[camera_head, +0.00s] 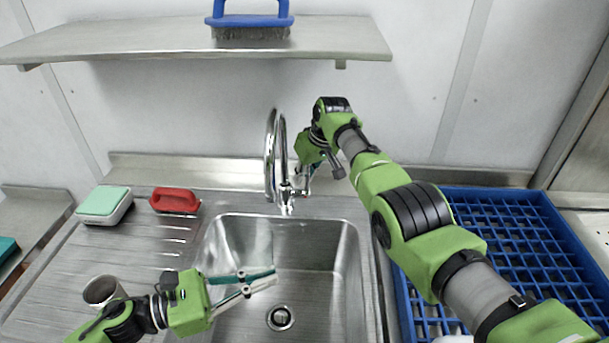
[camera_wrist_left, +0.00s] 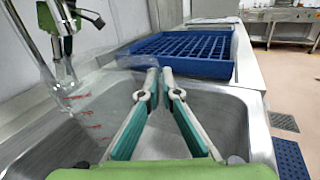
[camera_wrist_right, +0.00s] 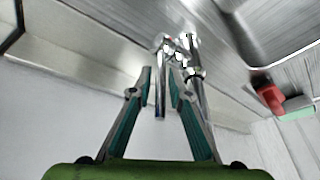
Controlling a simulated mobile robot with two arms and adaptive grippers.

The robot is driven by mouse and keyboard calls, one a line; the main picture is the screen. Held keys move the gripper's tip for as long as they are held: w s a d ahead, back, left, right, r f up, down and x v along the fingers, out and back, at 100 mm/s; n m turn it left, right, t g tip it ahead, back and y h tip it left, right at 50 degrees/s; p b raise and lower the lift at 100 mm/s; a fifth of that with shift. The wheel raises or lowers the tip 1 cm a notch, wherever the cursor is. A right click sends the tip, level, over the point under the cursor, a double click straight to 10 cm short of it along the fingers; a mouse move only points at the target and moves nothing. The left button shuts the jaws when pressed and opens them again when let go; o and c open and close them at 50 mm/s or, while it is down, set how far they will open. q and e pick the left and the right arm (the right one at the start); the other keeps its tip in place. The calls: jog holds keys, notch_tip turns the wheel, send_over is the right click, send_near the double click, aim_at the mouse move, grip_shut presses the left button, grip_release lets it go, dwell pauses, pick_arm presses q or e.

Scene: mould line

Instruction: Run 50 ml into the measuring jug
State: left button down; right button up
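The measuring jug (camera_wrist_left: 92,108) is clear with red markings and shows in the left wrist view over the sink, below the tap. In the head view it is very faint. My left gripper (camera_head: 276,276) has its tips close together at the jug's edge, seemingly shut on it; it also shows in the left wrist view (camera_wrist_left: 160,74). The chrome tap (camera_head: 270,160) stands behind the sink. My right gripper (camera_head: 322,176) is beside it; in the right wrist view its fingers (camera_wrist_right: 160,72) straddle a slim chrome lever (camera_wrist_right: 160,92) with small gaps. I cannot tell whether water runs.
The steel sink (camera_head: 345,240) has a drain (camera_head: 280,318). A blue rack (camera_head: 500,235) lies right, under my right arm. On the left drainboard are a green-topped box (camera_head: 104,204), a red-handled brush (camera_head: 175,199) and a cup (camera_head: 103,291). A shelf (camera_head: 150,40) holds a blue brush (camera_head: 250,20).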

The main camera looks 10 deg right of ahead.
aim_at(304, 196)
grip_shut()
jog(key=shift+t, duration=0.3)
jog(key=shift+s+r, duration=0.1)
jog(key=shift+s+a+n+t+h, duration=0.2)
jog(key=shift+s+t, duration=0.5)
jog(key=shift+t, duration=0.65)
jog(key=shift+s+a+n+t+h, duration=0.15)
jog(key=shift+s+t, duration=0.5)
jog(key=shift+t, duration=0.7)
jog(key=shift+d, duration=0.1)
jog(key=shift+o, duration=2.3)
grip_release()
jog(key=shift+s, duration=0.1)
